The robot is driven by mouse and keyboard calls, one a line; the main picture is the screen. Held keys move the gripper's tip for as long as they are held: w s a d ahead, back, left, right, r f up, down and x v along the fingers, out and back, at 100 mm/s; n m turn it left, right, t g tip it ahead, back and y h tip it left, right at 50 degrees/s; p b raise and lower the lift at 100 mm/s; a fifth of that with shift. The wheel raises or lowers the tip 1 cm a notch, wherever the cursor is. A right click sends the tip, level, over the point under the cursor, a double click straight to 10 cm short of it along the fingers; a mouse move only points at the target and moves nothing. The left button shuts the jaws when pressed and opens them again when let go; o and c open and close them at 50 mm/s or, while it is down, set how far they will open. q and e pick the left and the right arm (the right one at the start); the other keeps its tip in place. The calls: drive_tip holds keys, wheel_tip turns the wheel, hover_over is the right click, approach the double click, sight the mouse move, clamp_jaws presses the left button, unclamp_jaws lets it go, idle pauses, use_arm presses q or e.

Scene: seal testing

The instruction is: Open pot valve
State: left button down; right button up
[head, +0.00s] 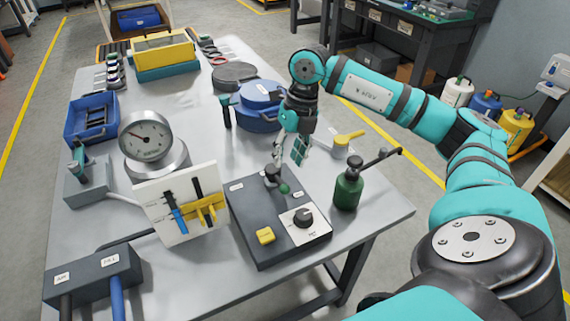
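A blue round pot (262,104) with a lid and side handles stands towards the back of the table, partly hidden behind my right gripper. I cannot make out a valve on it for certain. My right gripper (298,157) points down in front of the pot, above and behind a dark control box (262,217). Nothing shows between its fingers, and their opening is too small to judge. My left gripper is not in view.
A green bottle (348,190) with a side lever stands right of the box, near the table edge. A yellow-handled tool (349,139) lies behind it. A gauge (145,137), tool board (182,204) and blue tray (91,118) fill the left.

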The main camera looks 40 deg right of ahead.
drive_tip(key=r, duration=0.3)
drive_tip(key=d+r, duration=0.1)
drive_tip(key=r, duration=0.1)
drive_tip(key=shift+s, duration=0.15)
